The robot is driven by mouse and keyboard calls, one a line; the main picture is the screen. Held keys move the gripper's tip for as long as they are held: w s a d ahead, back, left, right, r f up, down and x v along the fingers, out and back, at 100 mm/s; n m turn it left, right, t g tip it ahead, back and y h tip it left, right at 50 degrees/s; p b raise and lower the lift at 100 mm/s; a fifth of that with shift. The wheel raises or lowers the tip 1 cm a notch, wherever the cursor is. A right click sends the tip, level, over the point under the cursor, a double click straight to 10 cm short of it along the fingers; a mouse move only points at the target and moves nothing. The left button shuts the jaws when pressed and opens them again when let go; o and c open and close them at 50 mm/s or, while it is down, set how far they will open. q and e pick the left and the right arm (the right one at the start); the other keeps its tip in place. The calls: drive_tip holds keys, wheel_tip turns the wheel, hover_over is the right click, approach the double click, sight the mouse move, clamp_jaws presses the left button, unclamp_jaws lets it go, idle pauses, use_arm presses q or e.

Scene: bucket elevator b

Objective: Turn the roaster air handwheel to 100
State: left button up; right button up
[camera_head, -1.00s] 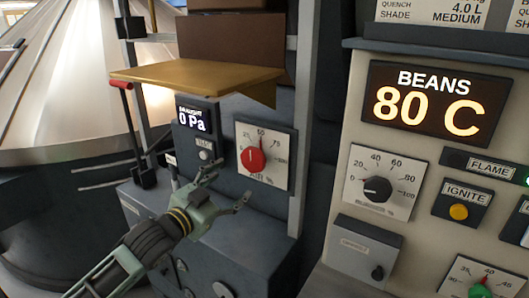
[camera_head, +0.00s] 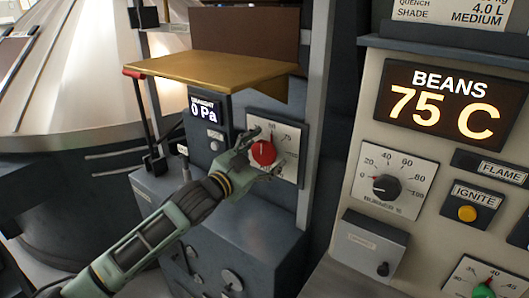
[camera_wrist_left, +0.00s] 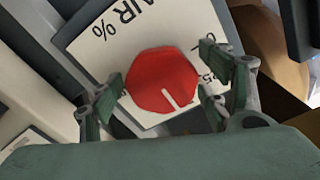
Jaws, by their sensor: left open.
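The red air handwheel (camera_head: 263,152) sits on a white dial plate (camera_head: 290,137) with printed numbers, on the dark cabinet below the brass shelf. In the left wrist view the red handwheel (camera_wrist_left: 162,82) shows a white pointer line toward the lower right of its face, beside the "AIR %" lettering. My left gripper (camera_head: 260,160) is open at the handwheel. In the wrist view its two green fingers (camera_wrist_left: 165,92) stand on either side of the wheel, apart from a firm hold; whether they touch it I cannot tell. My right gripper is not in view.
A brass shelf (camera_head: 210,68) juts out above the dial. The draught display (camera_head: 203,108) reads 0 Pa. At the right, a panel holds the beans display (camera_head: 450,103) reading 75 C, a black burner knob (camera_head: 385,187) and a yellow ignite button (camera_head: 467,213). A grey post stands right of the dial.

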use_arm(q)
drive_tip(key=shift+c, duration=0.2)
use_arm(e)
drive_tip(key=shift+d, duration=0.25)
use_arm(q)
drive_tip(key=shift+c, duration=1)
drive_tip(key=c, duration=0.9)
